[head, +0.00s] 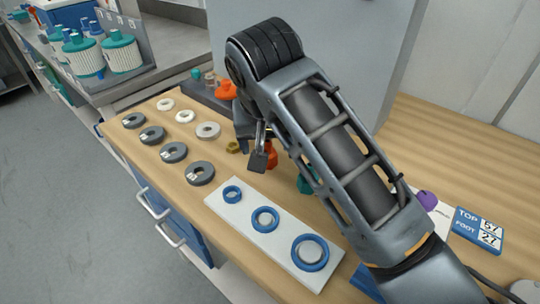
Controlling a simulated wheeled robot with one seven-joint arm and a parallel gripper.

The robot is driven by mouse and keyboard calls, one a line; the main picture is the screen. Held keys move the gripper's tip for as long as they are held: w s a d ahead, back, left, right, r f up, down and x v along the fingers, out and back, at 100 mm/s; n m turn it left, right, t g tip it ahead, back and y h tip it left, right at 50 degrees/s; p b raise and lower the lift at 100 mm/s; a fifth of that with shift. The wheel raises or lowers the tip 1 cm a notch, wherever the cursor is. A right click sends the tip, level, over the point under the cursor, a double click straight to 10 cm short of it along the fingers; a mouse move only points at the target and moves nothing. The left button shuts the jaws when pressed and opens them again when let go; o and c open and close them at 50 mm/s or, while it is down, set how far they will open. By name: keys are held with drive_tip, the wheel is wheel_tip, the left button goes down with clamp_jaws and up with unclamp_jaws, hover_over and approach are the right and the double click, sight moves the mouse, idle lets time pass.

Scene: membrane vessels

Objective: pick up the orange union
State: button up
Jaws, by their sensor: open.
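My gripper (260,148) points down over the wooden bench, with one dark finger plainly visible and the rest hidden by my arm. An orange-red part (271,154) shows just behind and to the right of that finger, partly covered by it. A second bright orange part (225,90) lies farther back by the dark rack. I cannot tell for certain which of the two is the orange union. The gripper is open. I cannot see whether a finger touches the nearer orange part.
Several grey rings (174,152) and pale rings (208,130) lie to the left. A white board (232,216) with blue rings is in front. A small brass part (233,147) sits left of the gripper. A purple part (426,199) and a label card (477,232) are right.

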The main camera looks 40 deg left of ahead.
sight(268, 146)
drive_tip(key=x, duration=0.5)
drive_tip(key=shift+w, duration=0.25)
drive_tip(key=c, duration=1.2)
drive_tip(key=shift+o, duration=0.2)
